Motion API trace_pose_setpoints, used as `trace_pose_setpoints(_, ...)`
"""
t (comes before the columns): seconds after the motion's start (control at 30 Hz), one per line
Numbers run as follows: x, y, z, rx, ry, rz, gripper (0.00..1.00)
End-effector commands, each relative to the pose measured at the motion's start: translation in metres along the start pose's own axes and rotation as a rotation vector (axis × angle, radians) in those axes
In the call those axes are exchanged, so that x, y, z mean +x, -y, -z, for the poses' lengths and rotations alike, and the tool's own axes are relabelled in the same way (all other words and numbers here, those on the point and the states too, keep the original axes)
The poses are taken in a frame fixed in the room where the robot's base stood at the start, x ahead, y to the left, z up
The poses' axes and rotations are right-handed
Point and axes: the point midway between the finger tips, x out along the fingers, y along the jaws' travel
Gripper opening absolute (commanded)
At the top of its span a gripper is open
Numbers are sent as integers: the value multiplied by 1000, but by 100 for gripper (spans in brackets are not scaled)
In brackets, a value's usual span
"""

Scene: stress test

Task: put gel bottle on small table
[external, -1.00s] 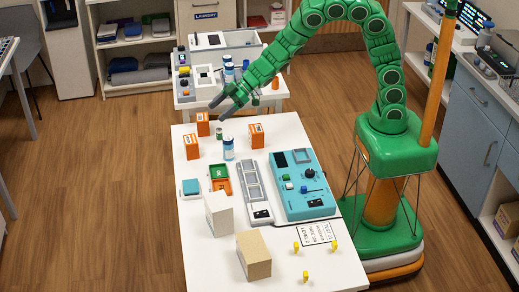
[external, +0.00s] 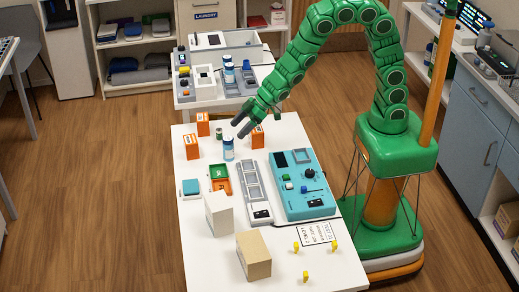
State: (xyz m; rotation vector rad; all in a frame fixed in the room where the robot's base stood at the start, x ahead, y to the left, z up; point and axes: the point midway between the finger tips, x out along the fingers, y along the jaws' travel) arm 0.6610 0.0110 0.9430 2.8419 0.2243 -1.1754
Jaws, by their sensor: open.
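A white bottle with a blue band (external: 228,150) stands upright on the long white table (external: 205,270); its label is too small to read, so I cannot tell whether it is the gel bottle. A small dark green can (external: 219,134) stands just behind it. My gripper (external: 239,129) is open and empty, pointing down-left just above and to the right of the white-and-blue bottle. I cannot tell whether it touches the bottle. The smaller white table (external: 190,105) stands behind, with similar blue-and-white bottles (external: 229,73) among its devices.
Orange boxes stand near my gripper, at its right (external: 257,137) and left (external: 192,147). A teal console (external: 305,205), a white box (external: 218,213) and a tan box (external: 253,255) occupy the long table. The small table's front edge has narrow free room.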

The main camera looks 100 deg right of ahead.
Motion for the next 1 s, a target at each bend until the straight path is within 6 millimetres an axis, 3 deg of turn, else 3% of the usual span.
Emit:
trace_pose_setpoints(0.2, 14, 0, -16, -1, 5, -1, 76)
trace_pose_setpoints(1.0, 50, -1, -20, -1, 3, 0, 76)
